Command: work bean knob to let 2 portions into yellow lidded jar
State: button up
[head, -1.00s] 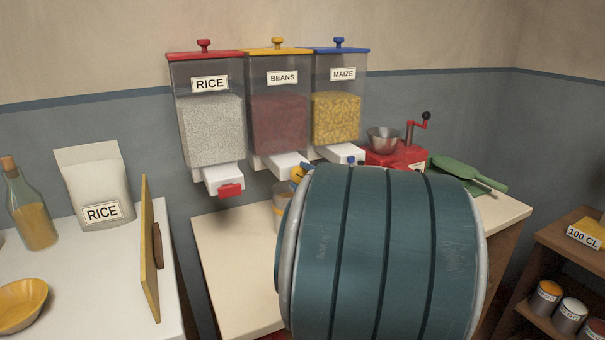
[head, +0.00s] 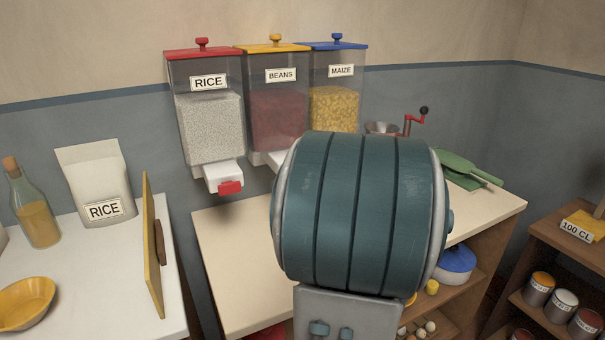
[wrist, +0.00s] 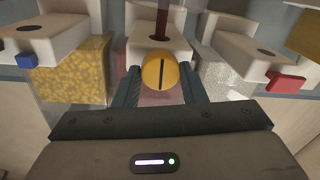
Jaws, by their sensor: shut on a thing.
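The yellow bean knob (wrist: 158,73) is round with a dark slot that stands upright in the wrist view. My gripper (wrist: 160,82) is shut on it, one finger on each side. A dark red-brown column (wrist: 162,20), looking like falling beans, runs from the opening of the white bean spout (wrist: 143,45). The bean dispenser (head: 277,115) has a yellow lid and a BEANS label in the head view; its lower front is hidden behind my arm. The yellow lidded jar is not visible now, so its fill cannot be told.
The rice dispenser (head: 208,125) with a red knob (head: 230,187) is left of the beans. The maize dispenser (head: 334,105) is right; its blue knob (wrist: 27,61) shows in the wrist view. A red-handled grinder (head: 408,122) and green scoop (head: 468,168) are further right.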

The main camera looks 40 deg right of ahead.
jog(key=shift+f+m, duration=0.15)
jog(key=shift+m, duration=0.45)
jog(key=o, duration=1)
jog(key=shift+s, duration=0.1)
jog(key=s, duration=0.4)
jog(key=s+a, duration=0.1)
jog(key=s, duration=0.4)
jog(key=s+a, duration=0.1)
jog(key=s, duration=0.3)
jog(key=shift+s+a+p, duration=0.15)
jog(key=shift+s+p, duration=0.1)
jog(key=shift+p, duration=0.15)
